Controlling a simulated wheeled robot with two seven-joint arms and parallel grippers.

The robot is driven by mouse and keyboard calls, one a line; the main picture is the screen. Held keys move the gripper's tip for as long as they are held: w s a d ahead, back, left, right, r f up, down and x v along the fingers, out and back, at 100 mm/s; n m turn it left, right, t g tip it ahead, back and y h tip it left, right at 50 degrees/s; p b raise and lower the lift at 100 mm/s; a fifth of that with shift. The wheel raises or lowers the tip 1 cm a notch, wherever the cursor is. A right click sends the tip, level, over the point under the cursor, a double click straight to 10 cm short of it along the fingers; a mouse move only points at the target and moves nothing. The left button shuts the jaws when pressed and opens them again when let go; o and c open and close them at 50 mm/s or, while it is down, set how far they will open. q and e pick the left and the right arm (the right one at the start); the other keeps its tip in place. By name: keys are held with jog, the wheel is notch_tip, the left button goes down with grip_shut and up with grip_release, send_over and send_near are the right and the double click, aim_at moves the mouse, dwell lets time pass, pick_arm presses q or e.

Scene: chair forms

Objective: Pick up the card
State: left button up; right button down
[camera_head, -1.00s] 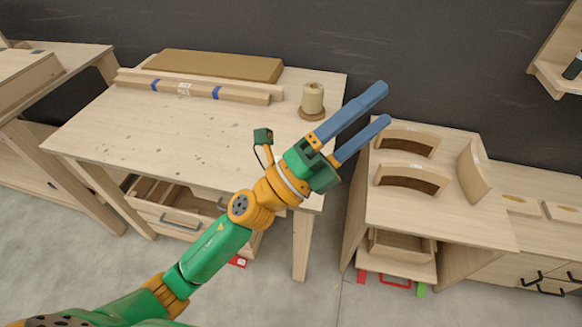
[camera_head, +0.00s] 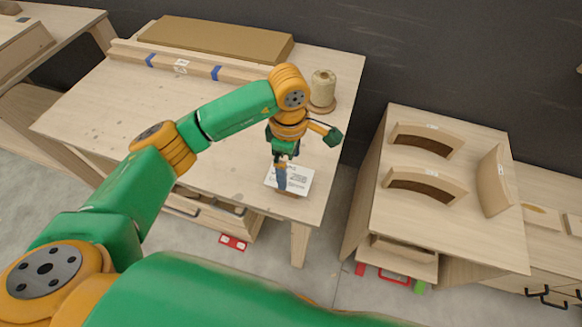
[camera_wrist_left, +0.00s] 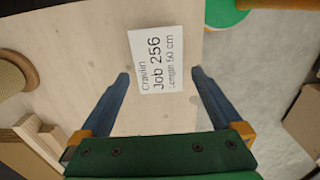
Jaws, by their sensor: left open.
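The card (camera_head: 299,178) is white with dark print and lies on the wooden table (camera_head: 110,130) near its front right corner. In the left wrist view the card (camera_wrist_left: 158,55) reads "Job 256" and "Length 60 cm". My left gripper (camera_head: 282,188) points down over the card and hides part of it in the head view. In the left wrist view the left gripper (camera_wrist_left: 160,73) is open, its blue fingertips on either side of the card's near part. Nothing is between the fingers except the card below; I cannot tell the height gap. My right gripper is not in view.
A twine spool (camera_head: 322,90) stands on a round base behind the gripper. A wrapped bundle of wood strips (camera_head: 190,66) and a brown board (camera_head: 215,42) lie at the table's back. Another bench with curved wooden forms (camera_head: 425,182) stands to the right.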

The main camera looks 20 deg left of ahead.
aim_at(290, 177)
pick_arm(q)
notch_tip(290, 177, down, 3)
jog(key=shift+s+r, duration=0.15)
jog(key=shift+r, duration=0.05)
jog(key=shift+w+f, duration=0.4)
jog(key=shift+s+r, duration=0.1)
jog(key=c, duration=1)
